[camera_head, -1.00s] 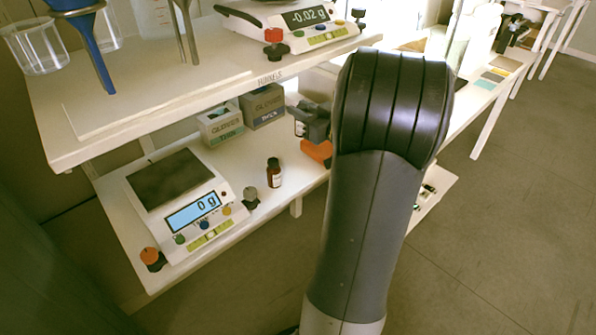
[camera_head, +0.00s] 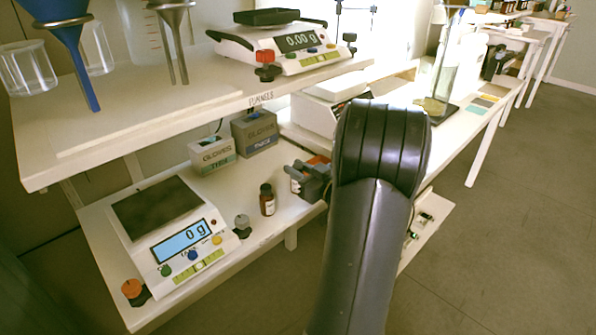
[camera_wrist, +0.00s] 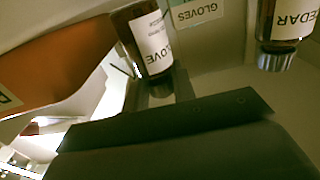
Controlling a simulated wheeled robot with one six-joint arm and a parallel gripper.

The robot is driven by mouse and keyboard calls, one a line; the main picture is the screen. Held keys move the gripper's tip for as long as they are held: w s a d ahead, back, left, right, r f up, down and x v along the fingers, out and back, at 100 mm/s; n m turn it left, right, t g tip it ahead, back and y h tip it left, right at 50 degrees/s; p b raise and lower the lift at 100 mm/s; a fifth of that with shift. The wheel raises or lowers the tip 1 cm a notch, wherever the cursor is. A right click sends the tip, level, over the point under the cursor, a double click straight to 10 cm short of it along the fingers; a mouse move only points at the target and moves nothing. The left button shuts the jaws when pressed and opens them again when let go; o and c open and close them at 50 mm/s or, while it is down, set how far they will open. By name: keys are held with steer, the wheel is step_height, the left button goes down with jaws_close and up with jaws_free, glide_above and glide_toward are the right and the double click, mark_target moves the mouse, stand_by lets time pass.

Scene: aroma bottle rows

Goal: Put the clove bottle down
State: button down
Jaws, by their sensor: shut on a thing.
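The clove bottle (camera_wrist: 150,42) is dark brown with a white label, which reads upside down in the wrist view. In the head view a bit of it (camera_head: 296,182) shows at the jaws of my gripper (camera_head: 304,184), low over the lower shelf. My gripper is shut on it; the dark gripper body fills the lower wrist view. I cannot tell whether its base touches the shelf. The cedar bottle (camera_wrist: 284,28) stands apart from it, to the right in the wrist view. A similar brown bottle (camera_head: 267,200) stands left of my gripper in the head view.
Two glove boxes (camera_head: 212,154) (camera_head: 255,132) stand behind the bottles. A balance (camera_head: 160,212) reading 0 g is at left, with a small grey-knobbed weight (camera_head: 242,224) beside it. An orange object (camera_head: 318,160) lies behind my gripper. The upper shelf (camera_head: 130,130) overhangs the back.

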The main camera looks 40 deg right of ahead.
steer(key=shift+f, duration=0.2)
steer(key=c, duration=1.2)
jaws_free()
steer(key=shift+o, duration=0.2)
steer(key=shift+r, duration=0.25)
steer(key=shift+s, duration=0.3)
steer(key=s+p, duration=0.2)
steer(key=s, duration=0.9)
steer(key=shift+s+d, duration=0.2)
steer(key=shift+d, duration=0.25)
